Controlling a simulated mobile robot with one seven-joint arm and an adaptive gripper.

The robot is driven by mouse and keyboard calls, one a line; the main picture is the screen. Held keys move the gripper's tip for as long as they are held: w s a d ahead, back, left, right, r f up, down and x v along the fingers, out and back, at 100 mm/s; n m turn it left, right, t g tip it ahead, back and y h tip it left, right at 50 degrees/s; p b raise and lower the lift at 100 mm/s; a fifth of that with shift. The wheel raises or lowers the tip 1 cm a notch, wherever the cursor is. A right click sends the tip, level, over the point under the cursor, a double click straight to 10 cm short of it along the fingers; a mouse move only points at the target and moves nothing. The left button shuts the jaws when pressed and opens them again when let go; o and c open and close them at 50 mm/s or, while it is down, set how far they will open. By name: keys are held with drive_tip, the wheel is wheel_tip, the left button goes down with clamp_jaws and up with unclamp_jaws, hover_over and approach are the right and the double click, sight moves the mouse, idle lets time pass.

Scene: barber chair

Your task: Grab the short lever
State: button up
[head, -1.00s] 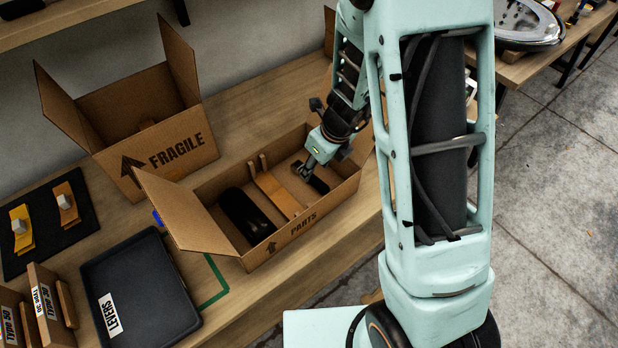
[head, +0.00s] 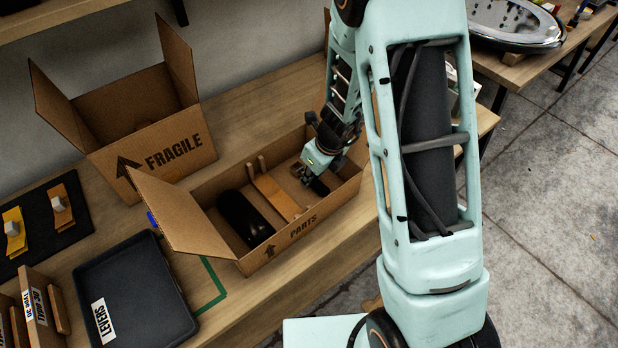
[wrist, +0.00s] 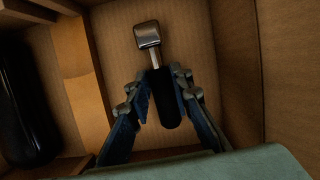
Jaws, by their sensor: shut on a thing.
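The short lever (wrist: 148,38) is in the right part of the PARTS box (head: 302,228). In the wrist view it shows a square metal end and a dark rounded handle, and the handle is between my fingers. My gripper (wrist: 166,82) is shut on the lever's handle. In the head view my gripper (head: 309,181) is inside the box, and the lever is mostly hidden behind it. I cannot tell whether the lever is clear of the box floor.
The FRAGILE box (head: 165,150) stands behind. An empty LEVERS tray (head: 140,287) lies at the front left. Box walls surround my gripper closely.

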clamp_jaws()
drive_tip(key=shift+r, duration=0.15)
